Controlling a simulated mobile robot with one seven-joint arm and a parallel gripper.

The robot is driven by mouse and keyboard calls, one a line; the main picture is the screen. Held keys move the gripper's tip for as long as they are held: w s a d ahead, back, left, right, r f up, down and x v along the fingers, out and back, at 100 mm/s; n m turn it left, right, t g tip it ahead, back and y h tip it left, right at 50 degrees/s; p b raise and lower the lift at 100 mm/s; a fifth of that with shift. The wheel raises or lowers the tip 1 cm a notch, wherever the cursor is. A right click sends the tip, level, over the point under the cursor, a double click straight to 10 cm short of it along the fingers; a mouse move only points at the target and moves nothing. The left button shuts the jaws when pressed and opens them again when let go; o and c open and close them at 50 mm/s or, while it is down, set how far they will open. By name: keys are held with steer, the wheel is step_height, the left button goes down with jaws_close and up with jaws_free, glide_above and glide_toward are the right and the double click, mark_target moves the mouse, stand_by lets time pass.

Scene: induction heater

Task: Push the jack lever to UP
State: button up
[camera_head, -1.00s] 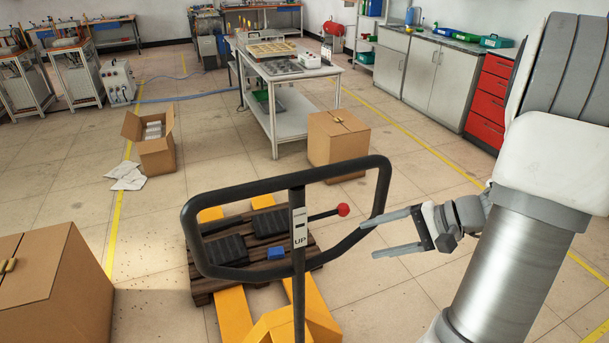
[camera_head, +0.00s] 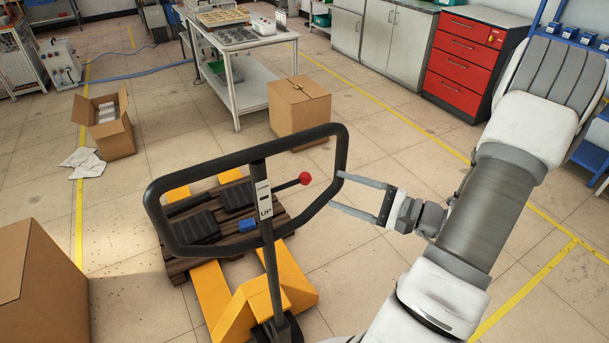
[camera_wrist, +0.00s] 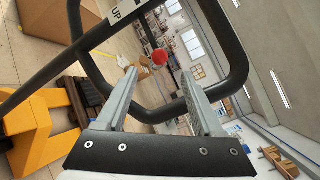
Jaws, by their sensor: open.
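The jack lever (camera_head: 290,184) is a short dark rod with a red ball knob (camera_head: 305,178), sticking out to the right from the handle's upright post inside the black loop handle (camera_head: 340,150). A white label reading UP (camera_head: 264,200) is on the post. My gripper (camera_head: 336,191) is open and empty, just right of the loop's right side, with the fingers pointing left toward the knob. In the wrist view the red knob (camera_wrist: 160,57) shows beyond and between the two fingertips (camera_wrist: 160,78), apart from them. The loop handle (camera_wrist: 235,75) crosses behind the fingers there.
The yellow pallet jack (camera_head: 240,300) carries a wooden pallet (camera_head: 180,268) with dark parts and a blue block (camera_head: 247,225). Cardboard boxes stand at left (camera_head: 40,270) and behind (camera_head: 298,105).

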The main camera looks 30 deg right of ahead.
mark_target(305, 176)
steer(key=p+x, duration=0.1)
steer(key=x, duration=0.8)
steer(key=shift+w+a, duration=0.2)
steer(key=shift+w, duration=0.1)
steer(key=shift+c, duration=0.3)
jaws_close()
stand_by(0.6)
